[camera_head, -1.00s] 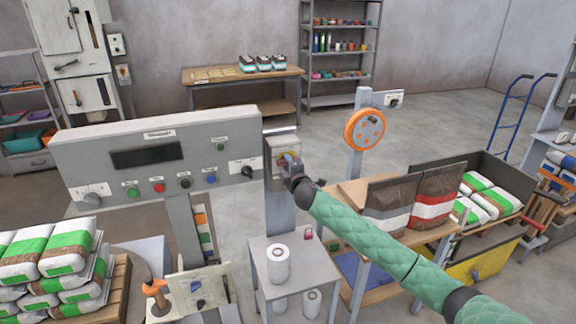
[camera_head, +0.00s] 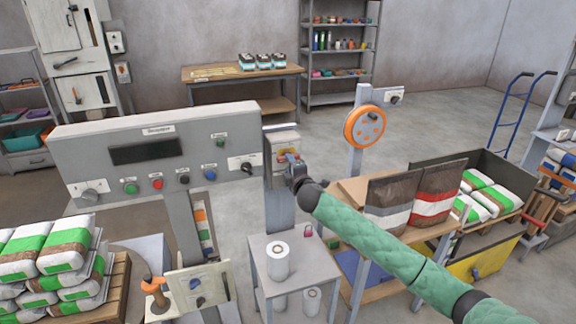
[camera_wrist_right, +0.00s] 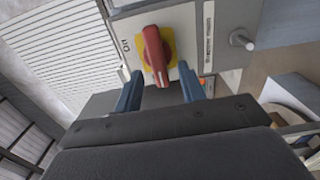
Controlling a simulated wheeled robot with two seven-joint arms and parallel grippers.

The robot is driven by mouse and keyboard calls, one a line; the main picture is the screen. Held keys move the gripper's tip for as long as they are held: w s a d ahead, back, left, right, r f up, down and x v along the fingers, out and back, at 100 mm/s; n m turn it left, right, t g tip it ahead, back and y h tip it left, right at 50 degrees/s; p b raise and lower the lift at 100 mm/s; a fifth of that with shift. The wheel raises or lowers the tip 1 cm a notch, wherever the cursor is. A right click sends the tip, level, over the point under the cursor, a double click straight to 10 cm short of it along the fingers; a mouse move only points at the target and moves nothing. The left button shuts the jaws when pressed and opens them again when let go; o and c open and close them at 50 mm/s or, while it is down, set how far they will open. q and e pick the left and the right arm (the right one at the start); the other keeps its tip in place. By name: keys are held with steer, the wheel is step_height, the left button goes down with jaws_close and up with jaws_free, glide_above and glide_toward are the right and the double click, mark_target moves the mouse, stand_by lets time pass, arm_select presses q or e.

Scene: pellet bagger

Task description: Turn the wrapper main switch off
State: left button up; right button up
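The main switch is a red rotary handle (camera_wrist_right: 155,55) on a yellow plate, set on a grey box (camera_wrist_right: 190,20) with a small label at its right. The handle points nearly straight up and down in the right wrist view, slightly slanted. In the head view the switch (camera_head: 288,153) shows small on the box atop a grey post, partly hidden by my gripper. My right gripper (camera_head: 290,170) is just in front of it. In the wrist view its two blue fingers (camera_wrist_right: 160,88) stand apart, one either side of the handle's lower end, with visible gaps. My left gripper is not in view.
A wide control panel (camera_head: 75,160) with buttons and knobs stands left of the switch. Below are a small table (camera_head: 310,270) with white rolls and a red padlock (camera_head: 308,230). An orange wheel (camera_head: 365,128) on a post and brown bags (camera_head: 436,190) are to the right.

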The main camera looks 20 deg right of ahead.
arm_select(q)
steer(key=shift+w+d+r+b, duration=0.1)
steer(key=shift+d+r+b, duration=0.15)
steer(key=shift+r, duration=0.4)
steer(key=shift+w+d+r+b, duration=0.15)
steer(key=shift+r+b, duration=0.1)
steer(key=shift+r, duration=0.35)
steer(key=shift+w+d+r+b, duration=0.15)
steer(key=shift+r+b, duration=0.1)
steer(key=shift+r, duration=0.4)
arm_select(e)
steer(key=shift+s, duration=2.55)
